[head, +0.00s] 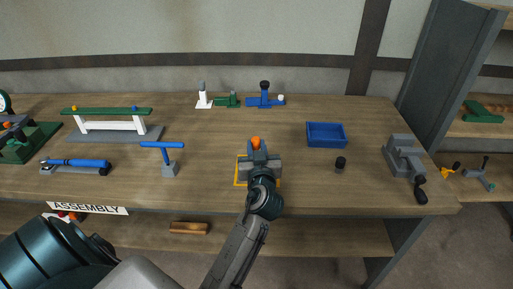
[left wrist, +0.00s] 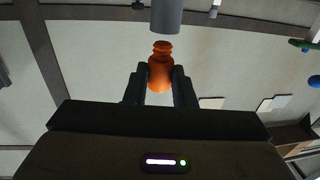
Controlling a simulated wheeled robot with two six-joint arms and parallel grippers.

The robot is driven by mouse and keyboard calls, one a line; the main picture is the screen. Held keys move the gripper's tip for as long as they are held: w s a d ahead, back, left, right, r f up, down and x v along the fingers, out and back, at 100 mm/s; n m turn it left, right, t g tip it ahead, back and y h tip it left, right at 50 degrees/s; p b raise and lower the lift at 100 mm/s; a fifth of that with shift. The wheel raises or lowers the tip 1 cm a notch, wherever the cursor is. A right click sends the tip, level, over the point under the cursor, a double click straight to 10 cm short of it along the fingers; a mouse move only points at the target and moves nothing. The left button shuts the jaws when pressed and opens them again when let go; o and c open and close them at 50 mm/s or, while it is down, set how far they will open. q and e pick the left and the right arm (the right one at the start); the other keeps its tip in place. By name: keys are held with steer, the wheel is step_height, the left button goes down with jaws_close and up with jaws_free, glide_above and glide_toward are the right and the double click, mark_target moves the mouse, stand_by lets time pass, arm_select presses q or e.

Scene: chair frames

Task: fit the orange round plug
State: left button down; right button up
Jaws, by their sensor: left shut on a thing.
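The orange round plug (head: 256,141) is held at the tip of my left gripper (head: 257,150), over the middle of the workbench. In the left wrist view, the plug (left wrist: 160,74) sits between the two dark fingers of my left gripper (left wrist: 160,86), which are shut on it. Its narrower, ribbed end points at the end of a grey cylinder (left wrist: 166,17). My gripper and arm hide much of what lies below in the head view. My right gripper is not in view.
A yellow-outlined area (head: 238,181) on the bench (head: 330,190) lies under my arm. A blue tray (head: 326,145), a black-topped piece (head: 340,164) and a grey vise (head: 404,160) stand to the right. A blue T-handled tool (head: 168,158) stands left. Several fixtures line the back.

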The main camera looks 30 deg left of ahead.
arm_select(q)
steer(key=shift+b, duration=0.7)
stand_by(1.6)
steer(key=shift+f+b, duration=1)
steer(key=shift+b, duration=0.05)
steer(key=shift+r, duration=0.2)
steer(key=shift+r+p, duration=0.4)
steer(key=shift+r, duration=0.05)
steer(key=shift+b, duration=0.6)
stand_by(1.3)
steer(key=shift+f+b, duration=0.65)
steer(key=shift+f, duration=0.05)
steer(key=c, duration=1.1)
jaws_free()
steer(key=shift+r, duration=0.1)
steer(key=shift+c, duration=0.2)
